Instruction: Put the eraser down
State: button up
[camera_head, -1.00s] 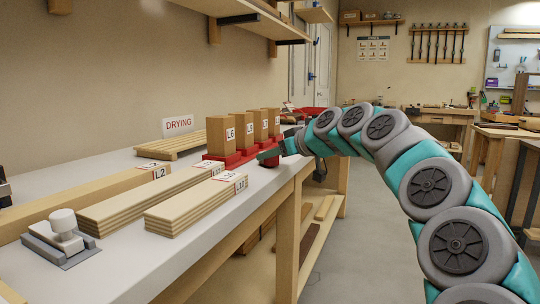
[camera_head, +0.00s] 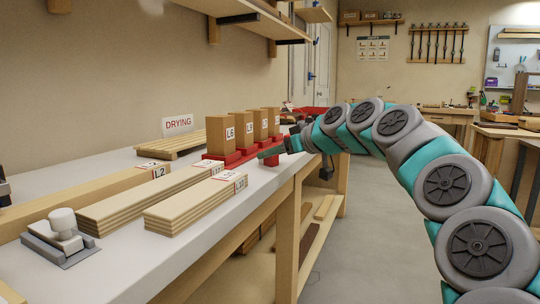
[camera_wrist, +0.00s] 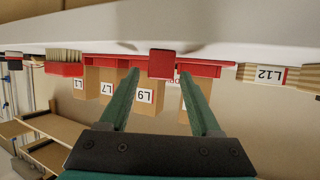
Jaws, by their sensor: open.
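A small red block, which I take to be the eraser (camera_wrist: 161,64), stands on the bench top in the wrist view, which is upside down. It sits in line with the gap between the two teal fingers of my gripper (camera_wrist: 157,75). The fingers are apart, with a gap on each side of the block.
Wooden blocks with labels (camera_head: 220,133) stand in a red holder (camera_head: 233,158) behind the gripper. Labelled boards (camera_head: 195,207) lie on the white bench (camera_head: 120,268) nearer me. The floor to the right is clear.

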jog(key=v, duration=1)
jog(key=shift+s+r, duration=0.1)
jog(key=s+a+f+m+g+h, duration=0.2)
jog(key=s+f+g+h, duration=0.3)
jog(key=s+f, duration=1.35)
jog(key=s+d+f+m+g+h, duration=0.1)
jog(key=s+d+f+m+g, duration=0.1)
jog(key=s+d+f, duration=0.2)
jog(key=s+d+f+m+g+h+p, duration=0.1)
jog(key=s+d+f, duration=0.4)
jog(key=s, duration=0.8)
jog(key=s+d+f+m+g+h, duration=0.3)
jog(key=s+d+f+m, duration=0.1)
jog(key=s+f, duration=0.4)
jog(key=shift+s+d+f+m+p, duration=0.3)
jog(key=shift+d+f+p, duration=0.05)
jog(key=shift+d+f, duration=0.35)
jog(key=shift+o, duration=0.2)
